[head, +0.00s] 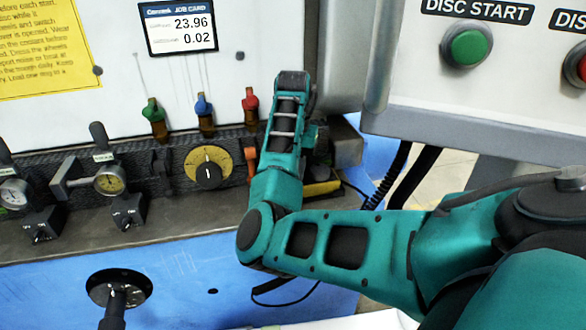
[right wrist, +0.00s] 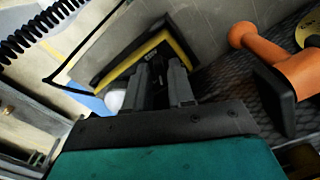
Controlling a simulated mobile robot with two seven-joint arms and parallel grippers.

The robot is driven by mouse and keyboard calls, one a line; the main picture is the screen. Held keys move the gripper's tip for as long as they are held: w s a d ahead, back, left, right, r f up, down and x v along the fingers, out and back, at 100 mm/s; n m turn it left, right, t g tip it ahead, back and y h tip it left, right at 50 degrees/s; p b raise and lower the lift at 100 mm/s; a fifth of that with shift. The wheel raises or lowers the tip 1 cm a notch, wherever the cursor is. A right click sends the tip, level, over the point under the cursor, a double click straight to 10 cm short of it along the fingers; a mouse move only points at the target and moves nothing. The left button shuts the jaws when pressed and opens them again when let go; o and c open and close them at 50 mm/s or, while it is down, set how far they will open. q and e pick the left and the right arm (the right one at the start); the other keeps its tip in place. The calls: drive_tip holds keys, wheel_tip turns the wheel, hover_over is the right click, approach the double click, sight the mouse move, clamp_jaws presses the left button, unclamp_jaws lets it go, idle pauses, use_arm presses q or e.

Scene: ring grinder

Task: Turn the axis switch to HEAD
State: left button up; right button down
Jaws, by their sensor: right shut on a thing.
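In the right wrist view my right gripper (right wrist: 165,88) is shut on a small black part standing on a yellow-and-black box (right wrist: 145,50). This part looks like the axis switch knob (right wrist: 158,62), mostly hidden between the fingers; its pointer and any HEAD marking cannot be read. In the head view the yellow-and-black box (head: 321,187) sits at the right end of the machine ledge, partly behind my right arm, which also hides the gripper. My left gripper is not in view.
An orange lever (right wrist: 275,65) stands close to the right gripper. A yellow dial with a black knob (head: 208,168), gauges (head: 110,181) and green, blue and red valves (head: 205,110) line the ledge. A disc start panel (head: 480,85) overhangs at right. Black cables (head: 395,175) hang beside the box.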

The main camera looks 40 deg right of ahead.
drive_tip(key=shift+m, duration=2.3)
drive_tip(key=c, duration=1.2)
unclamp_jaws()
wheel_tip(320, 180, up, 13)
drive_tip(key=shift+s+a+f, duration=0.1)
drive_tip(key=shift+s, duration=0.05)
